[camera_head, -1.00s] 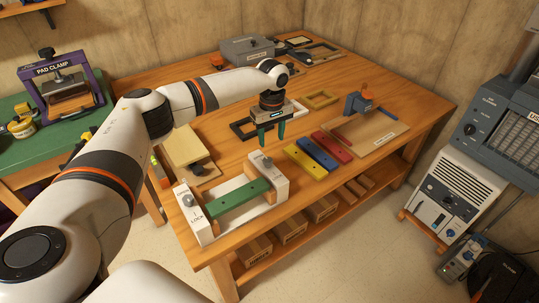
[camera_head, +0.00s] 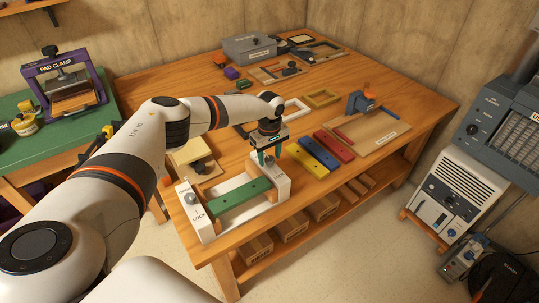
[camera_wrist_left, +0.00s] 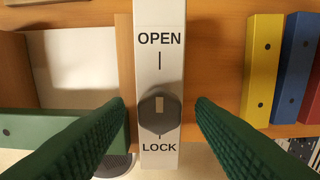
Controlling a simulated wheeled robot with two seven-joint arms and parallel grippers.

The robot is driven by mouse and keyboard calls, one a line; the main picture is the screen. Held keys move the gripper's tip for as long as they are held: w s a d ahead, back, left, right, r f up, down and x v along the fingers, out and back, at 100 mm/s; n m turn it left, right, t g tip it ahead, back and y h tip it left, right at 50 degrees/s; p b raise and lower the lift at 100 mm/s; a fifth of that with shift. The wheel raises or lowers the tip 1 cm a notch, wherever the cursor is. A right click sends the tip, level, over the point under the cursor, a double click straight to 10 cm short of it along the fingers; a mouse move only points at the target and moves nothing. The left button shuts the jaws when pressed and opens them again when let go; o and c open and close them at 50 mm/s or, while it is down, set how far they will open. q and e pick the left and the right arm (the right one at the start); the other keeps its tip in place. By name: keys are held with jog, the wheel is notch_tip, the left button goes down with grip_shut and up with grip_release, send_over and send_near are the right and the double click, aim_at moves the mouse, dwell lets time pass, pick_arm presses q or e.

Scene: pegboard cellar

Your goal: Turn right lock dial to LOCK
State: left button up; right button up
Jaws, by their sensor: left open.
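The right lock dial (camera_wrist_left: 159,110) is a dark knob with a small pale mark, on a white end block (camera_wrist_left: 159,70) lettered OPEN above it and LOCK below. My left gripper (camera_wrist_left: 160,115) is open, its two green fingers on either side of the dial with gaps showing. In the head view the left gripper (camera_head: 270,158) is over the right end block (camera_head: 281,186) and largely hides that dial. A green bar (camera_head: 241,197) spans between the right and left end blocks. The left block (camera_head: 203,219) has its own dial (camera_head: 191,198). My right gripper is not in view.
Yellow (camera_head: 305,163), blue (camera_head: 319,154) and red (camera_head: 332,145) bars lie just right of the fixture. A board with a blue clamp (camera_head: 359,103) is farther right.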

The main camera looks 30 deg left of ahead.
pick_arm(q)
jog(key=c, duration=1)
jog(key=shift+o, duration=0.2)
